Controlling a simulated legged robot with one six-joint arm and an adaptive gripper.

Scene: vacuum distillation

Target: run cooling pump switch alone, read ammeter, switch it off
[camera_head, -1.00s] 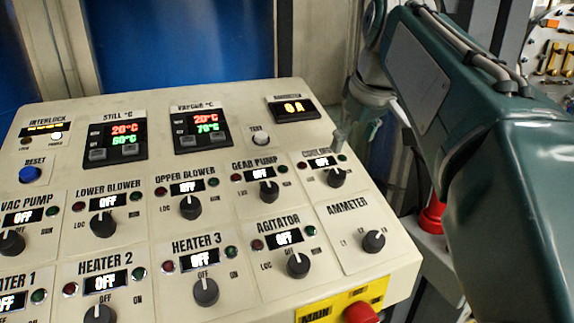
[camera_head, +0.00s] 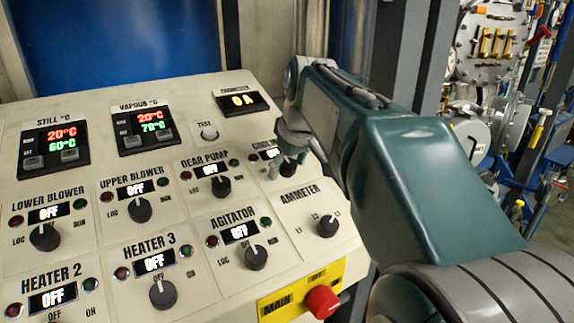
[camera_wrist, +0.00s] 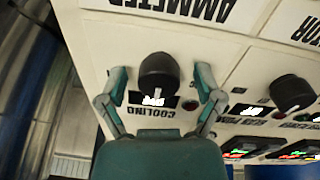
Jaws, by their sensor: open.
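The cooling knob (camera_head: 288,169) is at the panel's upper right, partly hidden by my gripper in the head view. In the wrist view, upside down, the black cooling knob (camera_wrist: 158,72) stands between my open fingers. My gripper (camera_wrist: 160,78) has one finger on each side of it, with visible gaps. The cooling display (camera_wrist: 153,101) is lit but partly covered by the knob, so I cannot read it fully. The ammeter display (camera_head: 238,101) reads 0 A. The ammeter selector (camera_head: 328,225), marked L1, L2, L3, sits below the cooling knob.
The gear pump knob (camera_head: 221,187) is left of cooling, its display OFF. The agitator knob (camera_head: 256,257) and heater 3 knob (camera_head: 163,293) also show OFF. A red main button (camera_head: 322,301) is at the panel's lower edge. Pipework stands at the right.

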